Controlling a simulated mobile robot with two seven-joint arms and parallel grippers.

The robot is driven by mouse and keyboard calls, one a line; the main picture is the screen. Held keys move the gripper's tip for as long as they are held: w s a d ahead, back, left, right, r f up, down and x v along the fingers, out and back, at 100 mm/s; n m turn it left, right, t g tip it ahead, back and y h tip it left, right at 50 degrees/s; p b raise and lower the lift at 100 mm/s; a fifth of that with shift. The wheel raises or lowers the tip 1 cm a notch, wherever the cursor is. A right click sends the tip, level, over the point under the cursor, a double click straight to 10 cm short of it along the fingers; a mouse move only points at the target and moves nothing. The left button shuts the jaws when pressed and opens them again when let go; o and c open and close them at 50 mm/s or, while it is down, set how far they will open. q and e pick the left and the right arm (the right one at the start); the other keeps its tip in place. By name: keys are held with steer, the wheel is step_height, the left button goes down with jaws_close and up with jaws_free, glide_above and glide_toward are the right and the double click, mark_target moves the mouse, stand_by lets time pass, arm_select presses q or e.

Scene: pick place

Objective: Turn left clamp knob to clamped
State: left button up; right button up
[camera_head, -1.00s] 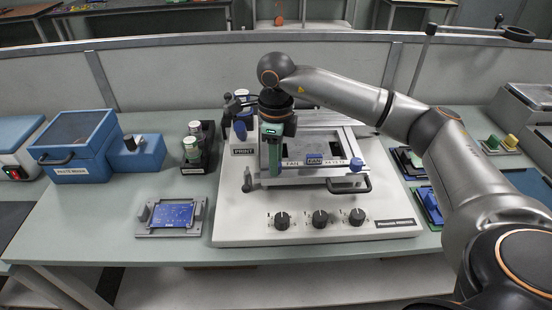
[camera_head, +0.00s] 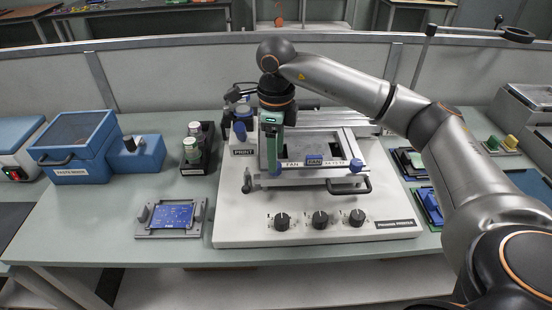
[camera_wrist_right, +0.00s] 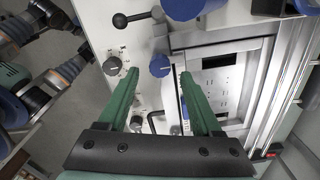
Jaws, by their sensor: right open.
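The left clamp knob (camera_wrist_right: 160,66) is a blue round knob; in the right wrist view it lies just ahead of the space between my fingertips. In the head view the fingers largely hide it. My right gripper (camera_head: 272,166) points down over the left front of the printing frame; it also shows in the right wrist view (camera_wrist_right: 159,80). Its two green fingers are apart with nothing between them; contact with the knob cannot be told. The right clamp knob (camera_head: 356,165) is blue, at the frame's front right. My left gripper is out of view.
The white printer base (camera_head: 235,225) carries several black dials (camera_head: 282,221) and a black lever (camera_head: 247,181) left of the gripper. Another blue knob (camera_head: 240,131) stands behind left. A blue board in a holder (camera_head: 172,215) lies on the table left of the base.

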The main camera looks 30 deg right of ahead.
step_height(320, 180, up, 10)
stand_by(0.3)
steer(key=shift+s+f, duration=0.1)
steer(key=shift+f, duration=0.1)
stand_by(0.3)
